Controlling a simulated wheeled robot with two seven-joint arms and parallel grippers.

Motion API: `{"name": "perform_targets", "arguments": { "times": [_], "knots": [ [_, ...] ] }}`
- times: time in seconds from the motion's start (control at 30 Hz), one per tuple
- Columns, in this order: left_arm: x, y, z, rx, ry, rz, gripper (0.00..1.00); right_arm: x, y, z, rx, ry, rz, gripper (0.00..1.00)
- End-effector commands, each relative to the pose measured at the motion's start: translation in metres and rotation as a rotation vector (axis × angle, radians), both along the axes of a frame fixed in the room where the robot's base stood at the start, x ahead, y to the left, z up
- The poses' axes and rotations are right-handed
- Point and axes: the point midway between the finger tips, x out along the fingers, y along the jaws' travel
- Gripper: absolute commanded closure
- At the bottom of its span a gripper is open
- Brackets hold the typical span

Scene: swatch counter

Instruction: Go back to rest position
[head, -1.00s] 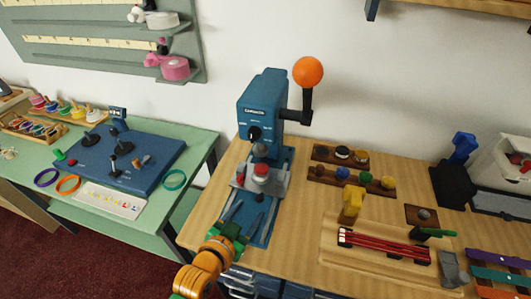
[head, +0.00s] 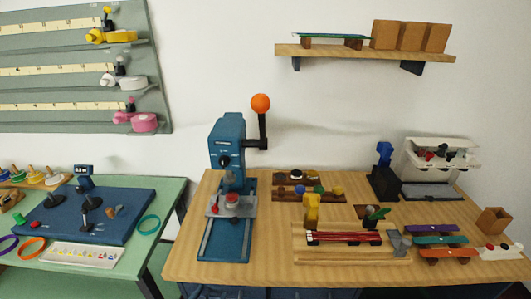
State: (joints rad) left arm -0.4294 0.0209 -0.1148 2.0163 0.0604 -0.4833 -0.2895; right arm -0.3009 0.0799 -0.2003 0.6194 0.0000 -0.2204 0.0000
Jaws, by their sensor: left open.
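Neither of my grippers shows in the head view now. No arm of mine can be made out over the counter. The blue lever press (head: 228,150) stands upright at the left of the wooden counter (head: 275,268), its orange ball knob (head: 261,103) raised on a black arm. A red-topped round piece (head: 232,199) sits on the press's grey plate (head: 217,210). The blue base rails (head: 225,240) in front of the press are clear of any gripper.
A green table (head: 176,192) with a blue board (head: 60,225) stands left, a gap between it and the counter. A yellow upright piece (head: 311,210), red rods (head: 343,238) and coloured strips (head: 440,240) occupy the right. A shelf (head: 350,52) hangs above. The counter's front strip is free.

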Motion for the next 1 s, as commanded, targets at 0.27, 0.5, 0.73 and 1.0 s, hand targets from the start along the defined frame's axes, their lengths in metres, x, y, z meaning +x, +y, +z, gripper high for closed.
{"name": "perform_targets", "arguments": {
  "times": [0.27, 0.5, 0.73, 1.0],
  "knots": [
    [-0.022, -0.001, -0.073, -0.003, 0.170, 0.004, 0.40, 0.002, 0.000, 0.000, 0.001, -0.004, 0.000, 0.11],
    [-0.083, 0.005, -0.175, 0.007, 0.438, 0.022, 0.40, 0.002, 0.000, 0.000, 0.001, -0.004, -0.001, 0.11],
    [-0.219, 0.036, -0.280, 0.056, 0.827, 0.079, 0.40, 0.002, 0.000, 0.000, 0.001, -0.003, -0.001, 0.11],
    [-0.298, 0.058, -0.304, 0.092, 1.013, 0.121, 0.40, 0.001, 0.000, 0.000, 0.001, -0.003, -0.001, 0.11]
  ]
}}
